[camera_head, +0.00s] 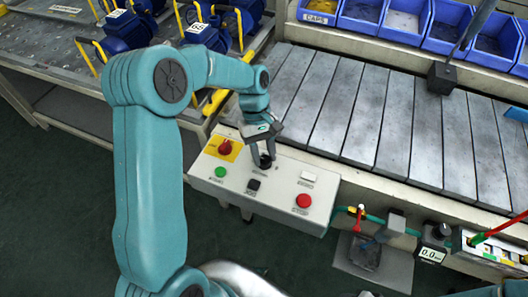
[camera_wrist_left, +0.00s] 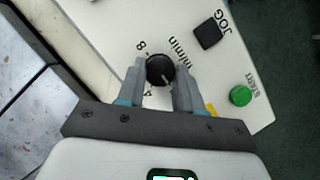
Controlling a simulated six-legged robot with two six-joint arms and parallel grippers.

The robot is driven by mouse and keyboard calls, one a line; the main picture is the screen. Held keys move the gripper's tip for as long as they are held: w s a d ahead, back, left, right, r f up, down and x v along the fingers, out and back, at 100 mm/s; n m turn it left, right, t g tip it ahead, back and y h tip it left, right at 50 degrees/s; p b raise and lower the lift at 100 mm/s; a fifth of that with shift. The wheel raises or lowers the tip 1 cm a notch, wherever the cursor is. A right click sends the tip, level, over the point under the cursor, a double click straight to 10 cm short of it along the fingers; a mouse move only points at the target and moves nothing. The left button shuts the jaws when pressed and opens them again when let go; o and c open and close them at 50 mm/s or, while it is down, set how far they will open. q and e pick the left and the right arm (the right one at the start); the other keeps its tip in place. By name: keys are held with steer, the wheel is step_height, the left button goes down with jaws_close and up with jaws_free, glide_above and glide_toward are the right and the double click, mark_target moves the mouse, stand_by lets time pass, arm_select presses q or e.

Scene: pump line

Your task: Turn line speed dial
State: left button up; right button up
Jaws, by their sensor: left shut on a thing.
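The line speed dial (camera_wrist_left: 160,70) is a round black knob on the white control panel (camera_wrist_left: 120,30). Markings "8", "4" and "m/min" show around it in the left wrist view. In the head view the dial (camera_head: 265,161) sits at the panel's upper middle, under my gripper. My left gripper (camera_wrist_left: 162,76) has its two grey fingers on either side of the dial, shut on it. It also shows in the head view (camera_head: 262,150), reaching down onto the panel. My right gripper is not in view.
Beside the dial are a black JOG button (camera_wrist_left: 208,34), a green START button (camera_wrist_left: 240,95), a red button (camera_head: 303,201) and a red switch on yellow (camera_head: 225,147).

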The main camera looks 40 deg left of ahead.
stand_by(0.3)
arm_select(q)
steer(key=o, duration=1)
steer(key=shift+o, duration=0.2)
steer(key=p+v, duration=0.1)
steer(key=v, duration=1.5)
steer(key=shift+a+r+p, duration=0.15)
steer(key=shift+a+p, duration=0.1)
steer(key=shift+p, duration=0.05)
steer(key=shift+s, duration=0.1)
